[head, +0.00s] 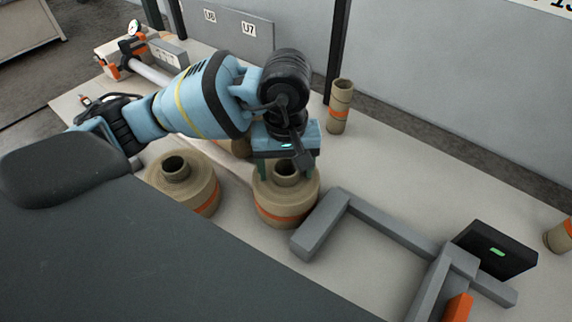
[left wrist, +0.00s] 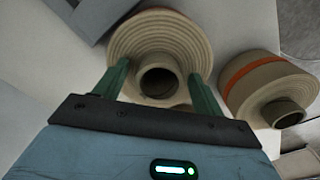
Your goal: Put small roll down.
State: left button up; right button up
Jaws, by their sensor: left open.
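A small brown paper roll (head: 284,205) with an orange band stands upright on the pale table in the head view, its hollow core facing up. My left gripper (head: 284,168) is directly above it, pointing down. In the left wrist view the roll (left wrist: 150,38) lies beneath the green fingers of the left gripper (left wrist: 160,80), which are apart on either side of its core. Whether the fingers touch the core cannot be told. My right gripper is not in view.
A similar, wider roll (head: 190,188) stands just left, also in the left wrist view (left wrist: 262,85). A grey angled frame (head: 390,236) lies close on the right, with a black box (head: 495,249) beyond. A slim tube roll (head: 339,108) stands behind. Table between is clear.

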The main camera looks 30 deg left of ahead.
pick_arm(q)
jog(key=shift+r, duration=0.2)
notch_tip(320, 180, up, 12)
jog(key=p, duration=0.1)
jog(key=shift+o, duration=0.3)
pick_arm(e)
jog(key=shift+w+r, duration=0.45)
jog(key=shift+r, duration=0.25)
